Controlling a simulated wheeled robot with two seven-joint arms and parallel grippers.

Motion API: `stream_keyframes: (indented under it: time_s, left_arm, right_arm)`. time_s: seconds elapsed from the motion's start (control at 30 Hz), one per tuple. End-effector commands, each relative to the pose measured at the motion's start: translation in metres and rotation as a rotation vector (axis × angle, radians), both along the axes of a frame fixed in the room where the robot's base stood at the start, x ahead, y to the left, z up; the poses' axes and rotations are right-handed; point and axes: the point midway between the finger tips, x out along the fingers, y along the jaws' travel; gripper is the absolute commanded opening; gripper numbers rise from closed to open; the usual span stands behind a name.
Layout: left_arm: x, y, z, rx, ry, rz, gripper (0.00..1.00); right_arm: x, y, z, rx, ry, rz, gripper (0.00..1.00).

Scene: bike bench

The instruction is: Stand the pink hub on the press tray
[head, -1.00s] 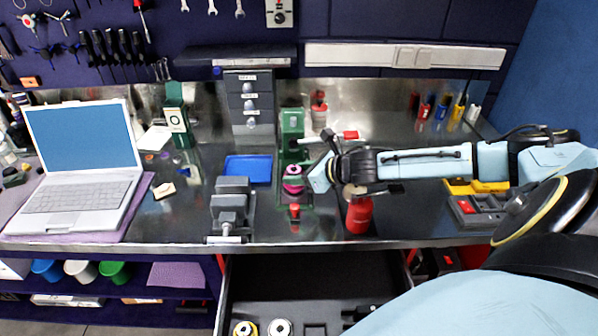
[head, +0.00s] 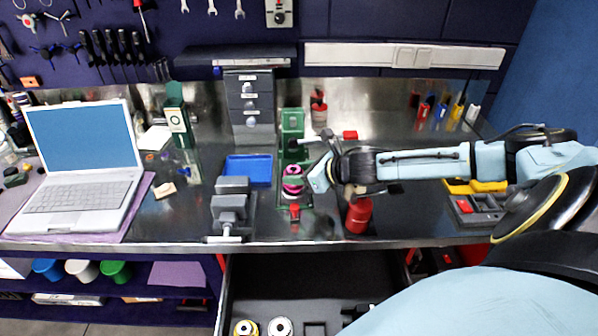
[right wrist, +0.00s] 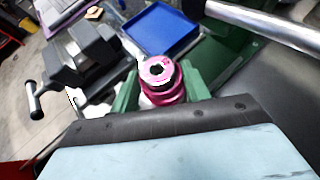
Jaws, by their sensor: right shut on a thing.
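The pink hub (head: 293,171) is upright at the green press (head: 292,123), in front of its column. It also shows in the right wrist view (right wrist: 158,70), with its dark bore facing up. My right gripper (head: 298,182) reaches in from the right and is shut on the hub. The press tray is mostly hidden behind the hub and gripper, so I cannot tell whether the hub touches it. My left gripper is not in view.
A grey vise (head: 231,207) stands left of the press, with a blue tray (head: 248,169) behind it. A red bottle (head: 359,215) stands close under my right forearm. An open drawer (head: 290,275) is below the bench edge. A laptop (head: 82,165) is at left.

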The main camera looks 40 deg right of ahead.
Motion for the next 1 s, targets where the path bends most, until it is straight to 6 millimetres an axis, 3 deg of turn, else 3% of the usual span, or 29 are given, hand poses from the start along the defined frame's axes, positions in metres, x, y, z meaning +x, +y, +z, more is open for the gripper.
stream_keyframes:
  time_s: [0.8,0.83,0.9,1.0]
  left_arm:
    - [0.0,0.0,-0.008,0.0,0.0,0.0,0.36]
    - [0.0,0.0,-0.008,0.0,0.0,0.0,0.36]
    - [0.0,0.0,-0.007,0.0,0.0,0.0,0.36]
    - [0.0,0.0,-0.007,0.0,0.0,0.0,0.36]
  right_arm:
    - [0.0,0.0,-0.012,0.002,-0.002,0.0,0.18]
    - [0.0,0.0,-0.011,0.002,-0.002,0.0,0.49]
    - [0.0,0.0,-0.011,0.002,-0.002,0.0,0.55]
    - [0.0,0.0,-0.011,0.001,-0.001,0.0,0.55]
